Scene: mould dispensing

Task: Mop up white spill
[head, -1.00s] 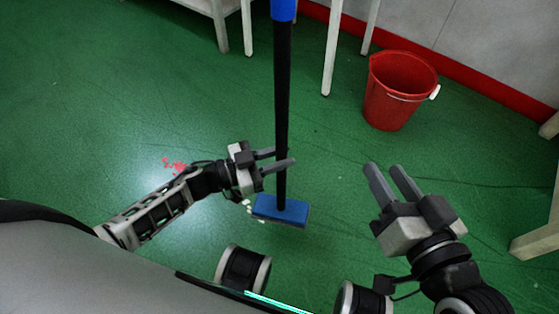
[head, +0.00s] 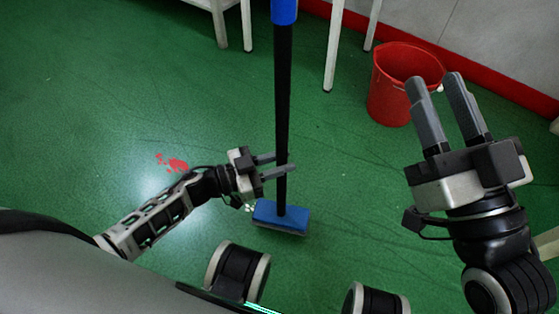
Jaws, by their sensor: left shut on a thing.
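A mop with a black pole (head: 282,95), a blue grip at the top and a blue head (head: 281,217) stands nearly upright on the green floor. My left gripper (head: 279,166) is shut on the pole a little above the mop head. A small bit of the white spill (head: 250,207) shows at the left edge of the mop head; the rest may be hidden under the head or behind my gripper. My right gripper (head: 441,97) is raised at the right, open and empty, with its fingers pointing up the picture and apart from the mop.
A red spill (head: 174,163) lies on the floor left of the mop. A red bucket (head: 385,95) stands at the back right, partly behind my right gripper. White furniture legs (head: 333,60) stand at the back.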

